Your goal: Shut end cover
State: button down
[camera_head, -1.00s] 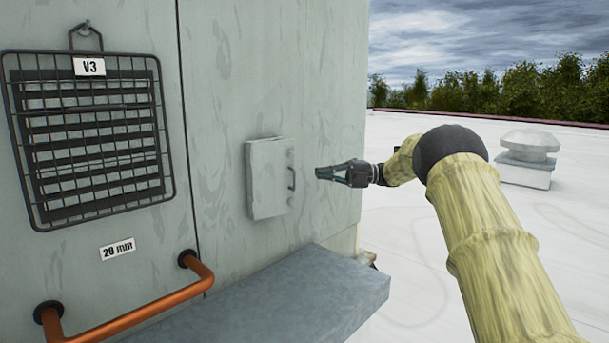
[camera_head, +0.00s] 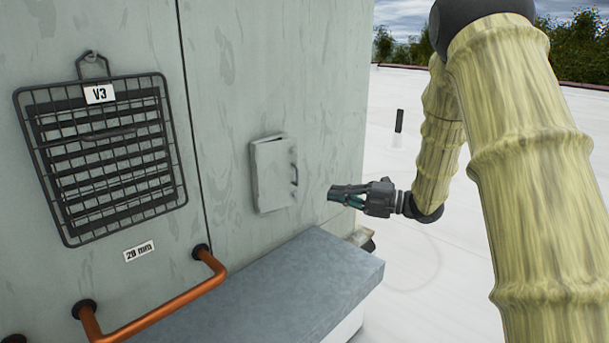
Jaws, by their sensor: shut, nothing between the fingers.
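The end cover looks to be the small grey panel (camera_head: 272,175) on the pale green-grey wall of the unit. It has a dark handle (camera_head: 294,172) near its right edge. A thin edge and gap show along its top, so it stands slightly proud of the wall; how far it is open is hard to tell. My gripper (camera_head: 335,192) is right of the cover, at about the height of its lower half. It points left with its fingers together and empty. It looks apart from the cover and handle.
A grey ledge (camera_head: 270,290) juts out below the cover. An orange rail (camera_head: 160,310) is at lower left. A wire grille (camera_head: 100,150) labelled V3 hangs on the left wall. A small object (camera_head: 362,238) sits beyond the ledge. White roof lies open to the right.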

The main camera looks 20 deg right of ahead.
aim_at(284, 175)
jog(key=w+a+p, duration=0.6)
jog(key=w, duration=0.3)
jog(key=shift+w+a+p, duration=0.15)
jog(key=shift+w+p, duration=0.15)
jog(key=shift+w, duration=0.05)
jog(key=shift+f, duration=0.2)
jog(key=shift+n+g+y, duration=0.5)
jog(key=shift+n+g, duration=0.1)
jog(key=shift+g, duration=0.1)
jog(key=shift+w+d+b, duration=0.2)
jog(key=shift+w+b, duration=0.45)
jog(key=shift+b, duration=0.55)
jog(key=shift+w+d+b, duration=0.2)
jog(key=shift+w+b, duration=0.5)
jog(key=shift+b, duration=0.45)
jog(key=shift+w+d+b, duration=0.2)
jog(key=shift+w+b, duration=0.45)
jog(key=shift+b, duration=0.55)
jog(key=shift+r, duration=0.1)
jog(key=shift+s+a, duration=0.1)
